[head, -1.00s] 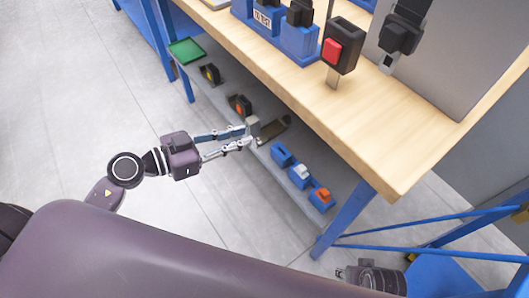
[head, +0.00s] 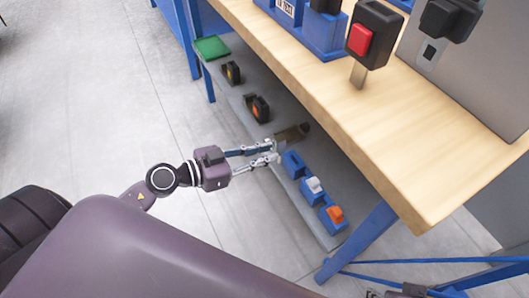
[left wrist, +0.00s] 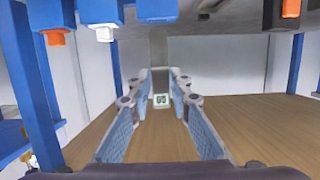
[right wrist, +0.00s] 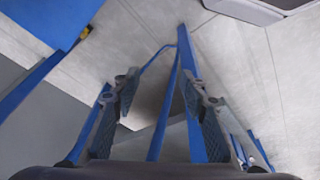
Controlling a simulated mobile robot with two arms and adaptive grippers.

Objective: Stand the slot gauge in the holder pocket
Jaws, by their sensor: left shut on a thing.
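My left gripper (head: 274,153) is shut on the slot gauge, a flat grey piece with a small white label (left wrist: 161,99), at the lower shelf. In the left wrist view the gauge (left wrist: 158,50) stands out beyond the fingertips (left wrist: 160,82). A dark part (head: 291,132) shows just past the fingers in the head view. The blue holder (head: 292,164) beside it on the shelf looks empty on top; the inside of its pocket is hidden. My right gripper (right wrist: 165,100) is open and empty, away from the shelf.
Two more blue holders (head: 312,188) carry a white and an orange piece (head: 336,214). Black-and-yellow and black-and-orange blocks (head: 257,107) and a green tray (head: 211,48) lie farther along the shelf. The wooden tabletop (head: 380,110) overhangs it; a blue leg (head: 360,240) stands at the near end.

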